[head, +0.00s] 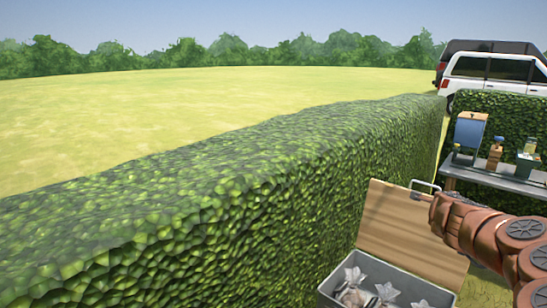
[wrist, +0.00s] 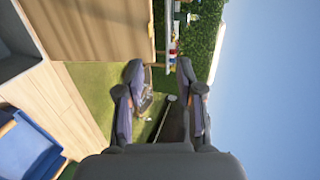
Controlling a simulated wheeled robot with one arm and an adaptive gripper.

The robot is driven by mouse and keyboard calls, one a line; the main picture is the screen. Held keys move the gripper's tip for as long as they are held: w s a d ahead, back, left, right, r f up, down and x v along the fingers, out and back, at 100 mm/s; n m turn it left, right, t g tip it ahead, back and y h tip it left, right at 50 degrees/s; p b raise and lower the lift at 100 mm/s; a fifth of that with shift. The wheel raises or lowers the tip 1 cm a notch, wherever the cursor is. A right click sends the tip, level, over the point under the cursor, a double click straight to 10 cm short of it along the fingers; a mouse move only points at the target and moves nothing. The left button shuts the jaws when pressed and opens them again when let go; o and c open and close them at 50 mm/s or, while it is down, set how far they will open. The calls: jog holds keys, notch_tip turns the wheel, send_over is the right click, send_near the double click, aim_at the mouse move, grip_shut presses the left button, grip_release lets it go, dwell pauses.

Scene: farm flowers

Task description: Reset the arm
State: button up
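My gripper (wrist: 159,72) shows in the wrist view with its two dark fingers spread apart. Nothing is between the fingertips; grass and distant things show through the gap. In the head view my copper-coloured arm reaches in from the lower right, in front of the wooden board. I cannot make out the gripper's fingers clearly there.
A grey box (head: 331,292) holding silvery star-shaped things stands at the bottom, with an upright wooden board (head: 385,225) behind it. A long hedge (head: 230,210) crosses the middle. A table (head: 490,176) with several items stands right. Vehicles (head: 495,75) are parked behind.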

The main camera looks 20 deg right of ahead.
jog(key=w+a+r+n+t+y, duration=0.2)
jog(key=w+a+r+n, duration=0.15)
jog(key=a, duration=0.45)
jog(key=w+a+r+n+t+y, duration=0.3)
jog(key=w+a+r, duration=0.15)
jog(key=a, duration=0.35)
jog(key=w+a+r+n+t+y, duration=0.25)
jog(key=w+a+n, duration=0.2)
jog(key=a, duration=0.35)
jog(key=s+a+n+g+y, duration=0.2)
jog(key=a+n+y, duration=0.65)
jog(key=a, duration=1.75)
jog(key=s+a+f+n+g+b, duration=0.1)
jog(key=s+a+f+n+g, duration=0.4)
jog(key=s, duration=0.4)
jog(key=s+a+f+n+g, duration=0.2)
jog(key=s+a+f+n, duration=0.1)
jog(key=s+a+f, duration=0.5)
jog(key=s+d+f+g+h, duration=0.1)
jog(key=s+d+f+g, duration=0.1)
jog(key=s, duration=0.6)
jog(key=s+d+f+n+g+h, duration=0.1)
jog(key=s+d+f+g, duration=0.2)
jog(key=s, duration=0.5)
jog(key=s+d+f+n+g+h, duration=0.1)
jog(key=s+d+f+g+h, duration=0.1)
jog(key=s, duration=0.7)
notch_tip(320, 180, down, 2)
jog(key=shift+d+f+g+b, duration=0.15)
jog(key=shift+g+b, duration=0.3)
